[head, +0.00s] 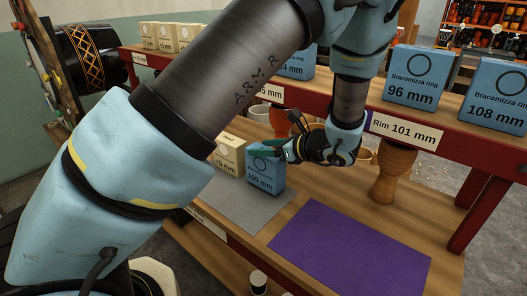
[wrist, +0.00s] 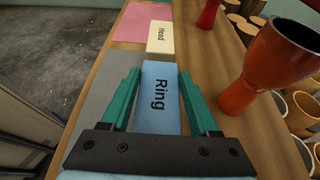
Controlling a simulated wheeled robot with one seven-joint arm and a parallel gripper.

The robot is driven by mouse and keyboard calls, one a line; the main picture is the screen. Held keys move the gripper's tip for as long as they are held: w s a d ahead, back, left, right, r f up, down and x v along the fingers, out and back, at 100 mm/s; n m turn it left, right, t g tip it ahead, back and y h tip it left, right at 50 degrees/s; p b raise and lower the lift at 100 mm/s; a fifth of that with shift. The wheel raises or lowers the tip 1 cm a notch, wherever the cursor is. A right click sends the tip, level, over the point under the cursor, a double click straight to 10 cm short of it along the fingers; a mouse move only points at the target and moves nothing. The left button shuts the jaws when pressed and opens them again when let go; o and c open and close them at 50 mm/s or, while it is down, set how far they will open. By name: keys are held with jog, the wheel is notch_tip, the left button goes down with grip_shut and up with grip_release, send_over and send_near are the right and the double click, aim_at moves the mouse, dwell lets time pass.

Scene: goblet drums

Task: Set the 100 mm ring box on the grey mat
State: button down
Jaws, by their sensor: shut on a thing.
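The blue 100 mm ring box (head: 265,177) is upright at the back edge of the grey mat (head: 240,208) in the head view. In the wrist view the box top, marked "Ring" (wrist: 160,100), lies between the green fingers of my gripper (wrist: 159,76). My gripper (head: 278,149) is shut on the box from above. In the wrist view bare grey mat (wrist: 98,92) shows to the left of the box. I cannot tell whether the box's underside touches the mat or hangs just above it. My arm hides part of the bench.
A cream box (head: 229,156) stands close to the left of the blue box. A purple mat (head: 350,248) lies bare at right. An orange goblet drum (head: 394,178) stands behind it. The raised shelf holds blue 96 mm (head: 412,78) and 108 mm (head: 495,98) boxes.

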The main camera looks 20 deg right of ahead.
jog(key=shift+f, duration=0.75)
jog(key=shift+c, duration=0.6)
grip_release()
jog(key=shift+s, duration=0.1)
